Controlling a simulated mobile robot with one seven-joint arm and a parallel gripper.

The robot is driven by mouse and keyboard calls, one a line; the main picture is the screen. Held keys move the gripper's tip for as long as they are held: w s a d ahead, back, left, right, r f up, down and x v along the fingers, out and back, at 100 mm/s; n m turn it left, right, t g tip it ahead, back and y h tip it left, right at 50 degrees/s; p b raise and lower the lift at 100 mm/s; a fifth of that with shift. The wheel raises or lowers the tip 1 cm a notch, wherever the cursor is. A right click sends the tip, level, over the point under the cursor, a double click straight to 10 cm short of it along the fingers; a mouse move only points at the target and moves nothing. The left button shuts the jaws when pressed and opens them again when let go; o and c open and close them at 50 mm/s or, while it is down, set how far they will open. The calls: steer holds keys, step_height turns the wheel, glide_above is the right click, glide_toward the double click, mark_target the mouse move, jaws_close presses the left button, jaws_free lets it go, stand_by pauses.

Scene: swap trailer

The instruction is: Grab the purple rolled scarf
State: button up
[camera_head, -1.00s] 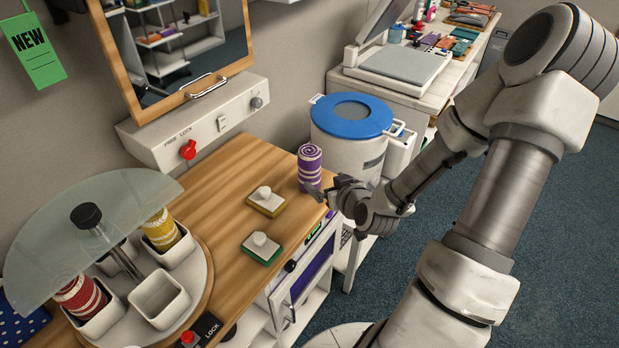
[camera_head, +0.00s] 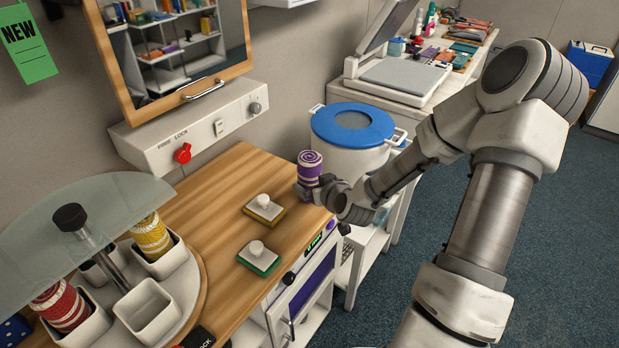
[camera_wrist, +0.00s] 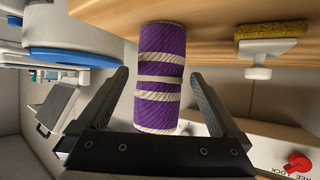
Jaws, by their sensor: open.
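The purple rolled scarf (camera_head: 310,172), with white stripes, stands upright near the right end of the wooden counter (camera_head: 228,195). In the wrist view the scarf (camera_wrist: 161,65) lies between the two dark fingers of my gripper (camera_wrist: 158,90). The fingers are open, with a visible gap on each side of the scarf. In the head view my gripper (camera_head: 312,190) is at the scarf's lower part, coming from the right, and partly hides its base.
Two sponges with white knobs, one yellow (camera_head: 264,209) and one green (camera_head: 258,257), sit on the counter left of the scarf. A white bin with a blue lid (camera_head: 352,124) stands just behind. A carousel (camera_head: 196,290) holds red and yellow rolls at left.

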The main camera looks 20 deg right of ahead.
mark_target(310, 169)
steer(key=shift+x, duration=2.15)
steer(key=shift+s, duration=0.1)
steer(key=c, duration=1.3)
steer(key=shift+r, duration=0.15)
steer(key=shift+r, duration=0.6)
step_height(310, 169, up, 2)
steer(key=shift+r, duration=0.25)
steer(key=s+d+r+p, duration=0.3)
steer(key=s+d+r, duration=0.4)
steer(key=s, duration=0.1)
steer(key=shift+s+d, duration=0.3)
steer(key=shift+s, duration=0.1)
